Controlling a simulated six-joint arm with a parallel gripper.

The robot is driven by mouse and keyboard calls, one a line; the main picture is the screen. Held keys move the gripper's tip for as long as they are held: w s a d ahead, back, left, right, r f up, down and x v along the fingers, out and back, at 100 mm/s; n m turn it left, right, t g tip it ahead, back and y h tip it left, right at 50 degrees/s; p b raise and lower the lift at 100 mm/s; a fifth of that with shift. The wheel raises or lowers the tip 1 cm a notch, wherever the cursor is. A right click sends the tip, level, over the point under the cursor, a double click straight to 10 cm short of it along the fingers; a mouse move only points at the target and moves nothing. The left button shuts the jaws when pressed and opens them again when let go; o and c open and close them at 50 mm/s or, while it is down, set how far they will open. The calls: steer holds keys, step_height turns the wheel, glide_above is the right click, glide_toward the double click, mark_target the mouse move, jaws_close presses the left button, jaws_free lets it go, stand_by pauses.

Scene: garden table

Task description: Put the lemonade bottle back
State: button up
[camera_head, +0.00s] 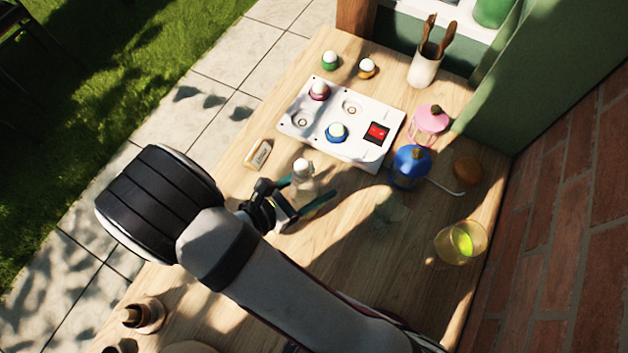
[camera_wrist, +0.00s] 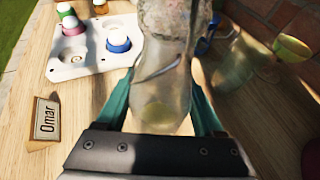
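A clear bottle with a white top (camera_head: 303,167) is between the teal fingers of my gripper (camera_head: 307,193). In the wrist view the clear bottle (camera_wrist: 163,80) fills the space between the fingers (camera_wrist: 162,108), with a yellowish patch low in it and its upper end cut off by the frame. The fingers lie close along both sides; I cannot tell whether they press on it.
A name block reading "Omar" (camera_wrist: 46,120) lies left of my gripper. Green (camera_head: 330,60) and orange (camera_head: 367,67) collared items stand behind the holder.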

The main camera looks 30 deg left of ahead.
steer(key=o, duration=0.4)
steer(key=shift+o, duration=0.2)
